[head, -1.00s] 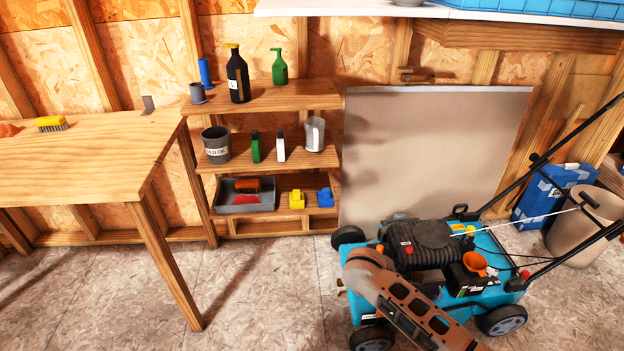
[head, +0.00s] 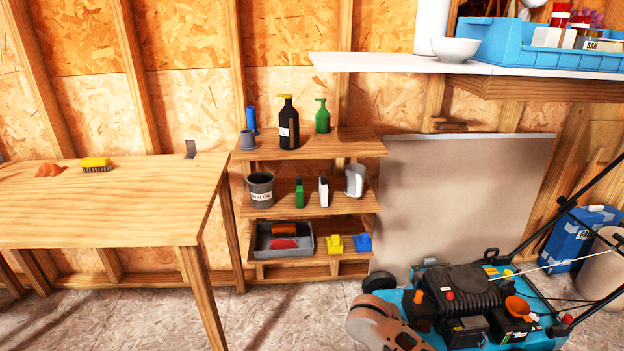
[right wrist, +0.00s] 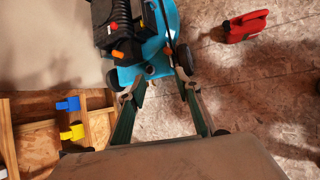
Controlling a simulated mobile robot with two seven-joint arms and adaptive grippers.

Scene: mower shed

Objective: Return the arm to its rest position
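My right gripper (right wrist: 157,88) shows in the right wrist view with its two fingers spread apart. Nothing is between them. The blue mower (right wrist: 152,62) lies beyond the fingertips in that view; I cannot tell how close they are. In the head view, a brown and grey link of my arm (head: 378,325) shows at the bottom edge, in front of the mower (head: 470,310). The gripper itself is outside the head view. My left gripper is in neither view.
A wooden shelf unit (head: 325,208) with bottles and cans stands left of the mower. A workbench (head: 120,210) with a yellow brush (head: 96,164) is at left. A white shelf (head: 400,62) juts out above. A red can (right wrist: 245,25) stands on the floor.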

